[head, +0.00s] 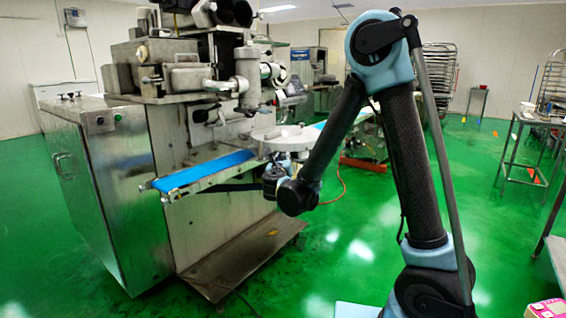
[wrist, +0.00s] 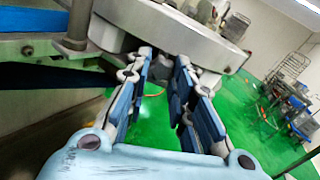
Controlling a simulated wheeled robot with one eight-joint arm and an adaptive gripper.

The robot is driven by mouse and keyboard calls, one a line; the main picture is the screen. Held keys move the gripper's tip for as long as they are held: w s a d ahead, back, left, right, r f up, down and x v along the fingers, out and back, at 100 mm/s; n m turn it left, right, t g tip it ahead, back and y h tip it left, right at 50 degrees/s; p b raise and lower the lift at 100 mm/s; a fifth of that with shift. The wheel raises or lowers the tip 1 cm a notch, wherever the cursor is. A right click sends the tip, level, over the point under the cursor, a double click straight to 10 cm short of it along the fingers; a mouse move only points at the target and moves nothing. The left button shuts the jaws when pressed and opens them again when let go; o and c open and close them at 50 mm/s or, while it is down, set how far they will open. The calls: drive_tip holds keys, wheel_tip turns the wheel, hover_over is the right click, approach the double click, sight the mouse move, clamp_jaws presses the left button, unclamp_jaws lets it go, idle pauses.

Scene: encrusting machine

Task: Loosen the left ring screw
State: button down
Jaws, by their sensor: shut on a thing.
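The round pale metal head (wrist: 175,30) of the machine fills the top of the wrist view. It also shows in the head view (head: 285,138), at the end of the blue belt. My gripper (wrist: 165,62) points up to the underside of this head, and its two blue padded fingers reach a small part there. The fingers are shut on that part, at the place of the left ring screw. The screw itself is mostly hidden by the fingertips and the head's rim, so its turn cannot be seen. In the head view my wrist hides the fingers.
The blue conveyor belt (head: 205,171) runs left of my wrist, close to it. The large steel machine body (head: 110,190) stands at left. A steel table (head: 525,150) and racks (head: 440,75) stand at right. Green floor between them is open.

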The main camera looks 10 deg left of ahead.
drive_tip(key=shift+w+n, duration=0.1)
drive_tip(key=shift+n, duration=0.5)
drive_tip(key=c, duration=1.4)
unclamp_jaws()
drive_tip(key=s+d, duration=0.1)
drive_tip(key=s, duration=1.1)
drive_tip(key=shift+d, duration=0.35)
drive_tip(key=shift+w+d, duration=0.1)
drive_tip(key=shift+w, duration=0.05)
